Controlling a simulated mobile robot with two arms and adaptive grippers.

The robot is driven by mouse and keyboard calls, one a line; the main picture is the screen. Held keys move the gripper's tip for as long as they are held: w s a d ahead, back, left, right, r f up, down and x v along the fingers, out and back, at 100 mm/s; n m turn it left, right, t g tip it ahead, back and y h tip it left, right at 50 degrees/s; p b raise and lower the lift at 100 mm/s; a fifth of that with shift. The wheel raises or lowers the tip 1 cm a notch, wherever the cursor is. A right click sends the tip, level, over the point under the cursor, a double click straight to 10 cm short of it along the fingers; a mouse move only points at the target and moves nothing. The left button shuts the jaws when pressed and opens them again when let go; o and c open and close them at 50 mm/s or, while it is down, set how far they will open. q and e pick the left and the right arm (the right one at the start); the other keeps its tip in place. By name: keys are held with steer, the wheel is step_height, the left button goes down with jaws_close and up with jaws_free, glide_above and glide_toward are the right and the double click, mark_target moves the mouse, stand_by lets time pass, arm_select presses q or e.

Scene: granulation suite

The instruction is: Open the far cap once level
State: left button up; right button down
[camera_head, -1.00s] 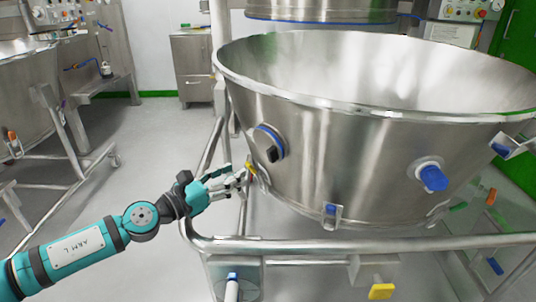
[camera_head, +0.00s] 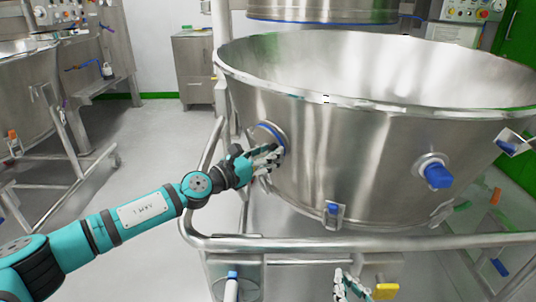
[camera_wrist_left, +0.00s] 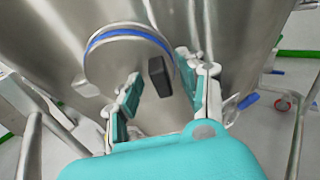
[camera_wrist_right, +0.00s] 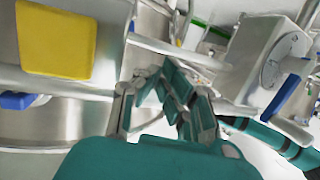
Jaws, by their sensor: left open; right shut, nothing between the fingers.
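The large steel bowl (camera_head: 330,150) stands open, with its rim facing up. On its left wall is a round cap with a blue ring (camera_head: 268,135). In the left wrist view this cap (camera_wrist_left: 120,62) shows a black handle (camera_wrist_left: 158,77). On the bowl's right side is a blue knob cap (camera_head: 438,175). My left gripper (camera_head: 267,162) is open at the ringed cap, with its fingers (camera_wrist_left: 160,98) on both sides of the black handle; I cannot tell whether they touch it. My right gripper (camera_head: 350,287) is shut and empty low in front of the bowl.
A steel tube frame (camera_head: 330,243) curves around the bowl's front. A yellow block (camera_head: 386,291) sits beside my right gripper and also shows in the right wrist view (camera_wrist_right: 56,40). A small blue latch (camera_head: 333,209) is on the bowl's lower wall.

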arm_select(q)
jaws_close()
stand_by(0.3)
